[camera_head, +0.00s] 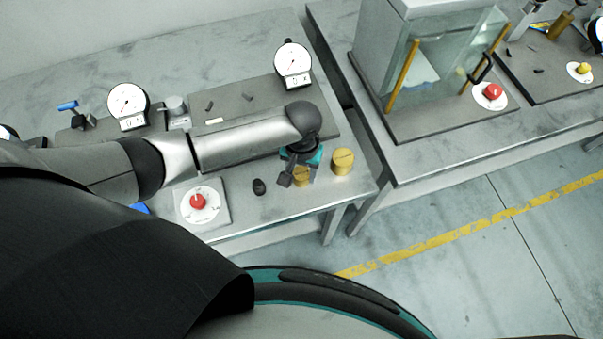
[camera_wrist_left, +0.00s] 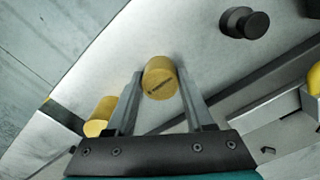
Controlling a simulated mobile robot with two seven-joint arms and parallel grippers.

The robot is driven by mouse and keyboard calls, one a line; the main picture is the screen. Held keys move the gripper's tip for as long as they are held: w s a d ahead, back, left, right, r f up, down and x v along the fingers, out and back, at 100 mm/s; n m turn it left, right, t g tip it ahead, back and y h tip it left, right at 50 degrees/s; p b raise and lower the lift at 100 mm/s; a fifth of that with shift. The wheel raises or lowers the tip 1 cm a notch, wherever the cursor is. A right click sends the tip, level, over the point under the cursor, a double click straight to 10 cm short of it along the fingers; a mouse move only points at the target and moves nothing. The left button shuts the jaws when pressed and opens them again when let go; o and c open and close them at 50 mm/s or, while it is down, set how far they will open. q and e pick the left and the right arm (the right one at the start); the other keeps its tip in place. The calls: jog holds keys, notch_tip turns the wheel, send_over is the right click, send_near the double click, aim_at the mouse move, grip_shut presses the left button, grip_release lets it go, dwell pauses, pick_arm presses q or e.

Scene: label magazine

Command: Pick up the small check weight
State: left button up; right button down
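Two brass-coloured cylindrical weights stand near the front right corner of the left bench. The smaller-looking one (camera_head: 303,177) is partly hidden behind my left gripper (camera_head: 294,172). In the left wrist view this weight (camera_wrist_left: 160,78) stands between the two fingertips of my left gripper (camera_wrist_left: 160,72), with markings on its top face. The fingers flank it with what looks like a thin gap on each side. The other, larger-looking brass weight (camera_head: 343,161) stands just to the right; it also shows in the left wrist view (camera_wrist_left: 100,116). My right gripper is not in view.
A small black knob-shaped piece (camera_head: 259,187) and a red button on a white plate (camera_head: 198,203) lie left of the weights. Dial gauges (camera_head: 293,62) stand farther back. A glass-fronted cabinet (camera_head: 425,62) is on the right bench. The bench edge is close to the weights.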

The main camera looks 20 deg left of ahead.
aim_at(302, 172)
pick_arm(q)
grip_shut()
jog(key=shift+r, duration=0.15)
dwell(0.6)
jog(key=shift+r, duration=0.6)
notch_tip(302, 172, up, 19)
jog(key=p, duration=0.2)
jog(key=shift+f+p, duration=0.2)
jog(key=shift+p, duration=0.15)
